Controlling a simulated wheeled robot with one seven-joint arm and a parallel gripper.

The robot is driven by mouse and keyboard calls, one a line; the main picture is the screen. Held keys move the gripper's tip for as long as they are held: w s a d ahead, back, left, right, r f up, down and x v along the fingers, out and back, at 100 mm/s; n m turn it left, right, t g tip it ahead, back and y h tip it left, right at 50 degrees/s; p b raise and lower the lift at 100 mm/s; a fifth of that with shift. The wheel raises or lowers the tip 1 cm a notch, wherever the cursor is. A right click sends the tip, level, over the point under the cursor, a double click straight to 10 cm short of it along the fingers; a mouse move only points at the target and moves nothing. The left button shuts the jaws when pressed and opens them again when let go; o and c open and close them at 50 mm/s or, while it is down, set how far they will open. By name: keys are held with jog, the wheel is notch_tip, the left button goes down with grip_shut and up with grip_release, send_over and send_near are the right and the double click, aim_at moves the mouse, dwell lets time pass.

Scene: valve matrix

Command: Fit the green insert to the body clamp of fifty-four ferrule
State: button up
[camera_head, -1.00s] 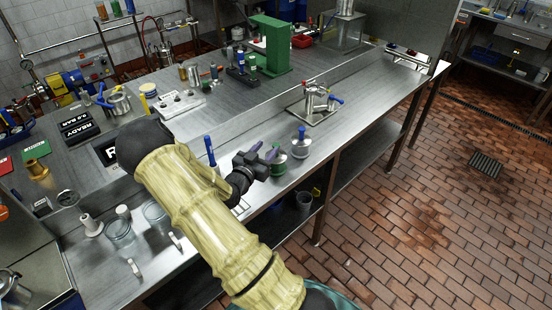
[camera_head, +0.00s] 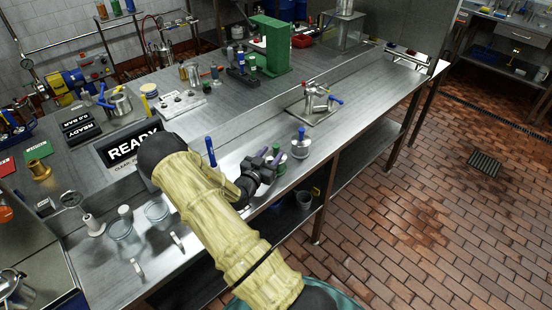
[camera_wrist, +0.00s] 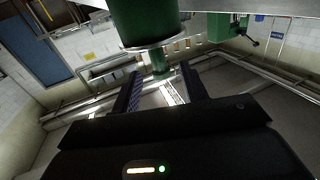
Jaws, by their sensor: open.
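My gripper (camera_head: 271,156) is at the front edge of the steel bench, fingers apart. A green-banded metal piece (camera_head: 282,167), possibly the green insert, stands on the bench right at the fingers and is partly hidden by them. In the wrist view, a large green cylinder (camera_wrist: 148,18) with a metal rim is just beyond my gripper (camera_wrist: 160,82). A thinner green stem (camera_wrist: 160,62) shows between the fingertips; I cannot tell if they touch it. A metal fitting with red and blue handles (camera_head: 316,98) stands on a plate further back; I cannot tell whether it is the body clamp.
A metal piece with a blue top (camera_head: 300,145) stands close right of my gripper. A blue upright handle (camera_head: 210,151) is to its left. A READY sign (camera_head: 133,147) and glass beakers (camera_head: 122,232) are further left. The right end of the bench is mostly clear.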

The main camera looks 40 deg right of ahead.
aim_at(276, 148)
jog(key=p+x, duration=0.1)
jog(key=x, duration=0.3)
jog(key=shift+d, duration=0.1)
dwell(0.3)
grip_shut()
dwell(1.3)
